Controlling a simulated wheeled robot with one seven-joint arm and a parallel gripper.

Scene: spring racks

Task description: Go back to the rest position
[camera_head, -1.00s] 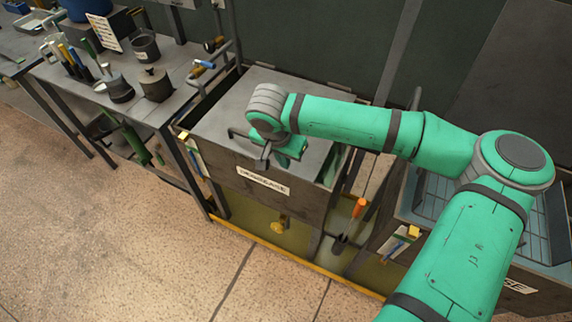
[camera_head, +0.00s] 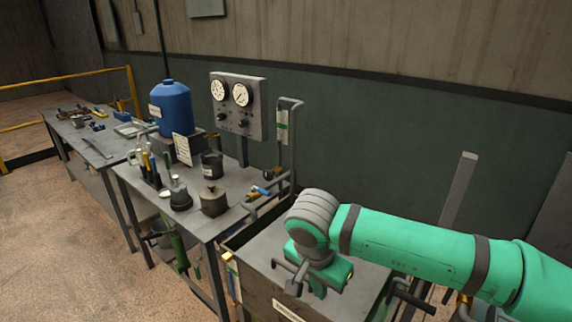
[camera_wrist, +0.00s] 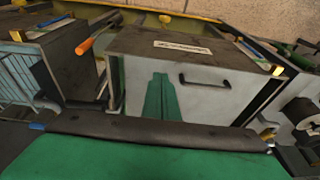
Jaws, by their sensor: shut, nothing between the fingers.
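My gripper (camera_head: 319,288) hangs above the grey lid of the degrease tank (camera_head: 262,248), pointing down. In the wrist view its two green fingers (camera_wrist: 160,82) lie together with nothing between them. The lid (camera_wrist: 225,105) fills the middle of that view, with a dark handle (camera_wrist: 204,83) to the right of the fingers. The fingers look apart from the handle. The gap between fingertips and lid cannot be judged. My green arm reaches in from the right in the head view.
A workbench (camera_head: 233,182) with cups and tools stands left of the tank. A gauge panel (camera_head: 239,105) and pipe (camera_head: 297,140) rise behind. A blue container (camera_head: 171,107) stands farther back. An orange-handled tool (camera_wrist: 98,33) shows beside the tank. Floor (camera_head: 80,250) is clear at left.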

